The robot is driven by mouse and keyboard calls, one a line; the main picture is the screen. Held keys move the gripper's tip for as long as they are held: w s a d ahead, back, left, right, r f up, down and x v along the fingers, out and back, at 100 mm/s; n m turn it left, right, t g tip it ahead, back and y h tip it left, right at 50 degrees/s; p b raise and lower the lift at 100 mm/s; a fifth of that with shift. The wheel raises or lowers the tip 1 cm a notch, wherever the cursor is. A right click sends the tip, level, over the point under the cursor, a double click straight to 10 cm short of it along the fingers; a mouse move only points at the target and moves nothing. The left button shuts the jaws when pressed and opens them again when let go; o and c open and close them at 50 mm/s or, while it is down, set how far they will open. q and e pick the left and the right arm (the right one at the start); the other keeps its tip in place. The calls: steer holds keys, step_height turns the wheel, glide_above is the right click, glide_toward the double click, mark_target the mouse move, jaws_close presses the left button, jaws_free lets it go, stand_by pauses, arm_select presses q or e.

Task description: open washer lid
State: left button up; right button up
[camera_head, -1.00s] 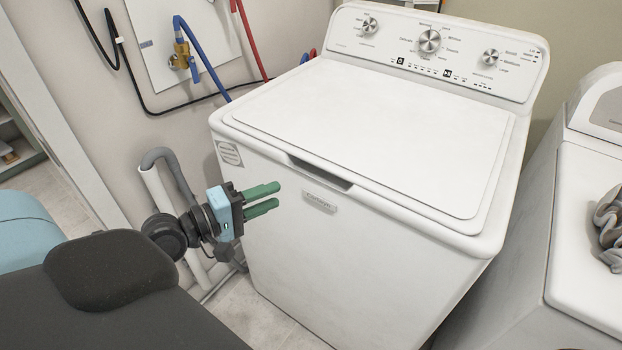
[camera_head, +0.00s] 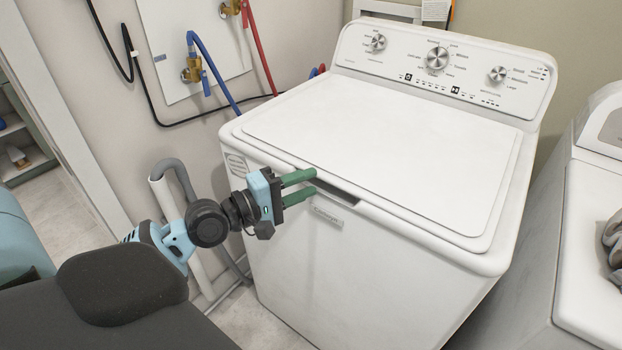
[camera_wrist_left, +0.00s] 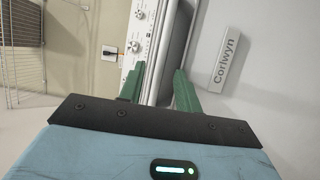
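The white top-loading washer (camera_head: 310,260) stands in the middle of the head view. Its lid (camera_head: 385,150) lies flat and shut. A dark handle recess (camera_head: 337,189) is at the lid's front edge. My left gripper (camera_head: 314,183) is open, its two green fingers at the left end of this recess. In the left wrist view, the fingers (camera_wrist_left: 160,85) are spread apart, with the washer's front edge and the Corlwyn badge (camera_wrist_left: 225,60) beyond them. I cannot tell whether a fingertip touches the lid. My right gripper is not in view.
A second white machine (camera_head: 590,240) stands close on the right with a grey cloth (camera_head: 613,240) on it. Blue hose (camera_head: 212,75), red hose (camera_head: 262,50) and a grey drain hose (camera_head: 185,180) run along the wall at the left. Some floor is clear at the lower left.

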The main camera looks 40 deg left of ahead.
arm_select(q)
steer(key=shift+x, duration=1)
jaws_close()
